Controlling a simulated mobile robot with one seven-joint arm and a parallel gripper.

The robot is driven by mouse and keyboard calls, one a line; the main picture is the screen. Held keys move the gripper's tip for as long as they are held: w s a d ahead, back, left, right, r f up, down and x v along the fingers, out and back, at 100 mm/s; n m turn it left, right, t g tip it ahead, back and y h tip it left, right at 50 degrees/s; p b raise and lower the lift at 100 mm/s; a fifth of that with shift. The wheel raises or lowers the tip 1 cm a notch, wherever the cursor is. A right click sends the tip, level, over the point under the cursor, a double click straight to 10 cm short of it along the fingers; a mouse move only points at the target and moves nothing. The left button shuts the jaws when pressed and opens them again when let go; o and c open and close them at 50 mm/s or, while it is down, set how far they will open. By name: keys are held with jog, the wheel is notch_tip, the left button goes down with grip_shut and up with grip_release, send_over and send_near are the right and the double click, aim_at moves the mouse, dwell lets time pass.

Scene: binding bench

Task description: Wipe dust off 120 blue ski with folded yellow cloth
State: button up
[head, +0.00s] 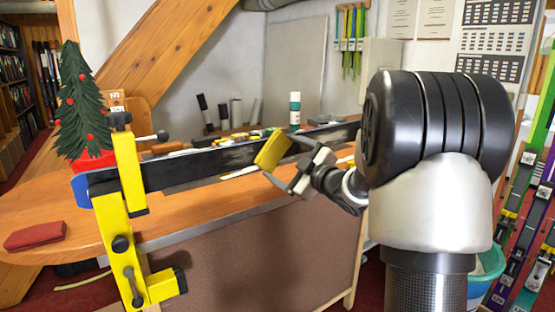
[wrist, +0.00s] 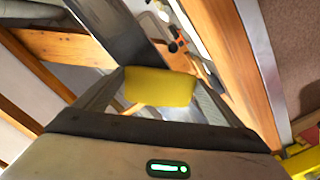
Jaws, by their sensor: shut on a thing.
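The ski (head: 190,166) is held on edge, its dark face toward me and its blue tip at the left, in a yellow clamp (head: 130,215). Greyish pale smears show on its face just left of the cloth and also to the right. My gripper (head: 287,168) is shut on the folded yellow cloth (head: 271,150), which is in front of the middle of the ski. In the wrist view the cloth (wrist: 160,87) sits between both fingers, with the ski (wrist: 112,28) beyond it. I cannot tell whether the cloth touches the ski.
The wooden bench (head: 40,205) runs below the ski. A small decorated tree (head: 83,105) stands behind the clamp, and a red folded cloth (head: 35,236) lies at the left. A white-and-green bottle (head: 295,108) stands behind the ski. More skis (head: 520,220) lean at the right.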

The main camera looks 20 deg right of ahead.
jog(key=shift+w+d+p, duration=1.15)
jog(key=shift+w+d, duration=0.15)
jog(key=shift+d, duration=2.5)
jog(key=shift+w+d+p, duration=1.15)
jog(key=shift+w+d, duration=0.1)
jog(key=shift+d, duration=2.5)
jog(key=shift+s+a+b, duration=0.45)
jog(key=shift+a+b, duration=0.05)
jog(key=shift+a, duration=0.7)
jog(key=shift+s+a+b, duration=0.4)
jog(key=shift+a+b, duration=0.15)
jog(key=shift+a, duration=0.65)
jog(key=shift+s+a+b, duration=0.45)
jog(key=shift+a+b, duration=0.05)
jog(key=shift+a, duration=0.7)
jog(key=shift+s+a+b, duration=0.35)
jog(key=shift+a+b, duration=0.15)
jog(key=shift+a, duration=0.65)
jog(key=shift+s+a+b, duration=0.35)
jog(key=shift+a+b, duration=0.15)
jog(key=shift+a, duration=0.65)
jog(key=shift+s+a+b, duration=0.35)
jog(key=shift+a+b, duration=0.15)
jog(key=shift+a, duration=0.65)
jog(key=shift+s+a, duration=0.55)
jog(key=shift+a, duration=1.25)
jog(key=shift+s+a, duration=0.6)
jog(key=shift+a, duration=1.15)
jog(key=shift+s+a, duration=0.55)
jog(key=shift+a, duration=1.25)
